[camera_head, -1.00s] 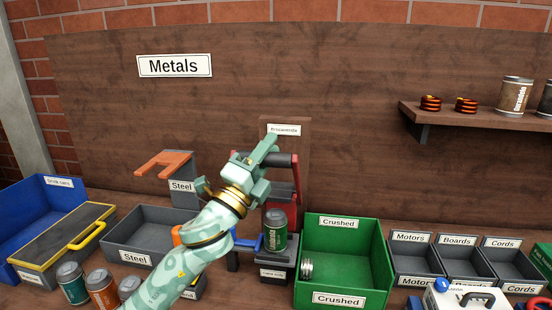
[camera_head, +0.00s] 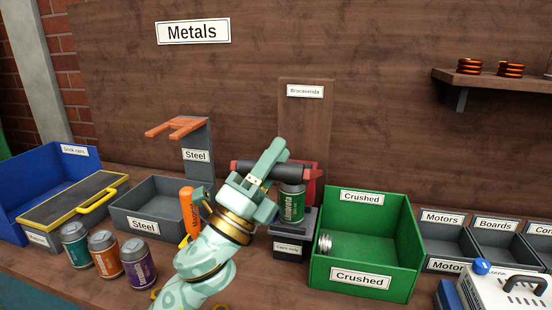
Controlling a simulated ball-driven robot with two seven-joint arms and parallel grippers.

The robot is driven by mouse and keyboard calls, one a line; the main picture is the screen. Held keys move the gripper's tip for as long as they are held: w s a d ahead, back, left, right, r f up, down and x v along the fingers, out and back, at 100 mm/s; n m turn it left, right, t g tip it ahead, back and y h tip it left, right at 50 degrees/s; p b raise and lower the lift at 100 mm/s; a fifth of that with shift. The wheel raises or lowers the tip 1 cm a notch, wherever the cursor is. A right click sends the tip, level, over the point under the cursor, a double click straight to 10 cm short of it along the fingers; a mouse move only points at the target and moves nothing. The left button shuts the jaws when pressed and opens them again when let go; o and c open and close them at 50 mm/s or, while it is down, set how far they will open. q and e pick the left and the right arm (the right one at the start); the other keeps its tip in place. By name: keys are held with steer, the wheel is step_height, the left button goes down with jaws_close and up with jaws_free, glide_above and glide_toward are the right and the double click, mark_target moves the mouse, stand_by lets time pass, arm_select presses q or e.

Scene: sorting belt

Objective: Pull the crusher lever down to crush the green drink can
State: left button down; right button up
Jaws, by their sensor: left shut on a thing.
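The green drink can (camera_head: 291,205) stands upright on the dark crusher base (camera_head: 292,246) labelled "Cans only". The crusher lever has a dark bar handle (camera_head: 296,173) and red side arms (camera_head: 313,186). The bar is low, around the height of the can's top; whether it touches the can is hard to tell. My left gripper (camera_head: 268,166) is shut on the bar, left of the can. My gripper and wrist hide part of the lever. My right gripper is out of view.
The green Crushed bin (camera_head: 408,252), right of the crusher, holds a flattened can (camera_head: 325,243). The grey Steel bin (camera_head: 122,203), an orange-handled tool (camera_head: 190,212) and several cans, including a purple one (camera_head: 139,262), are at left. A white case (camera_head: 503,289) sits at front right.

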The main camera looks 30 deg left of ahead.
arm_select(q)
steer(key=shift+r, duration=0.1)
steer(key=c, duration=1.1)
jaws_free()
steer(key=shift+s, duration=0.15)
steer(key=shift+s+f, duration=0.15)
steer(key=shift+f, duration=0.1)
steer(key=b+v, duration=0.3)
steer(key=v, duration=1.2)
steer(key=shift+s+a+f, duration=0.15)
steer(key=shift+s+f, duration=0.05)
steer(key=shift+s, duration=0.15)
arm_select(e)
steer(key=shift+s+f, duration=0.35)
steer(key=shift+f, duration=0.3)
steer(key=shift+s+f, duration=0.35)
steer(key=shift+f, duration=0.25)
